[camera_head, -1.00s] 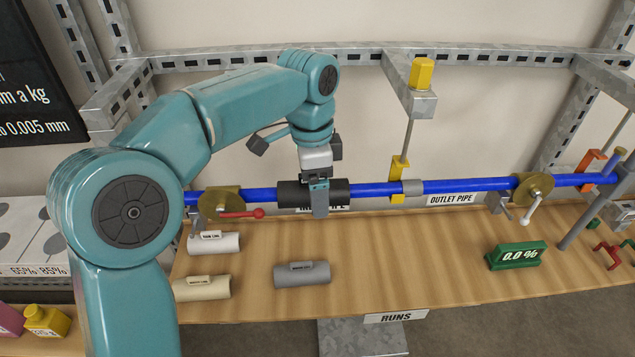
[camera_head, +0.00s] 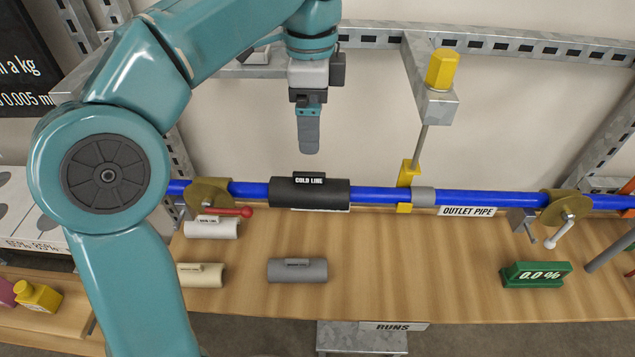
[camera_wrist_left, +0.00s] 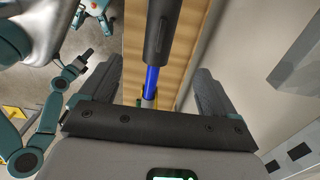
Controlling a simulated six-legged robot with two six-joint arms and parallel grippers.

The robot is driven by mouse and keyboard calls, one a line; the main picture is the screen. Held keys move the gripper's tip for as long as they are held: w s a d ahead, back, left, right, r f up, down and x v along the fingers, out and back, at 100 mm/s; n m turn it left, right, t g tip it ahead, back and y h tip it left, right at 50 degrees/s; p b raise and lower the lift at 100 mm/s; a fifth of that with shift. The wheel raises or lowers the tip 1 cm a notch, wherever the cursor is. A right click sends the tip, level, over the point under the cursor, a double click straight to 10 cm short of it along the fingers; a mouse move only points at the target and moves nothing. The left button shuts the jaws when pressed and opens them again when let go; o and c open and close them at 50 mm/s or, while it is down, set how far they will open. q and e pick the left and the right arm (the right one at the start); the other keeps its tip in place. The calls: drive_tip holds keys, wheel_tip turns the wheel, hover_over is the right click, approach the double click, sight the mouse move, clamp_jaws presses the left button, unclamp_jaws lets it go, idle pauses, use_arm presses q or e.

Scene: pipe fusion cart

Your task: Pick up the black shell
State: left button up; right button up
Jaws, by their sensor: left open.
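The black shell (camera_head: 310,193), a dark cylinder with a "COLD LINE" tag, sits around the blue pipe (camera_head: 385,195) above the wooden bench. It also shows in the left wrist view (camera_wrist_left: 162,28), at the top. My left gripper (camera_head: 309,143) is above the shell with a clear gap, pointing down. In the left wrist view it (camera_wrist_left: 159,68) is open and empty, its fingers apart on either side of the blue pipe's line. A dark end of my right arm (camera_wrist_left: 84,57) shows small at the left of that view; its jaws cannot be made out.
White (camera_head: 212,227), cream (camera_head: 202,276) and grey (camera_head: 298,271) shells lie on the bench (camera_head: 420,270). Brown-yellow clamps (camera_head: 208,194) and a yellow-topped post (camera_head: 441,70) stand along the pipe. A green 0.0 % display (camera_head: 536,274) is at right.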

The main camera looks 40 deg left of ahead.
sight(306, 173)
use_arm(q)
drive_tip(key=f, duration=0.3)
drive_tip(key=f+b, duration=0.1)
drive_tip(key=f, duration=0.5)
drive_tip(key=shift+s+a+b, duration=0.15)
drive_tip(key=shift+s+b, duration=0.1)
drive_tip(key=shift+b, duration=0.1)
drive_tip(key=shift+s+a+f, duration=0.1)
drive_tip(key=shift+a+f, duration=0.1)
drive_tip(key=shift+f, duration=0.4)
wheel_tip(306, 173, down, 5)
drive_tip(key=shift+a+r, duration=0.1)
drive_tip(key=shift+a, duration=0.05)
drive_tip(key=c, duration=1.1)
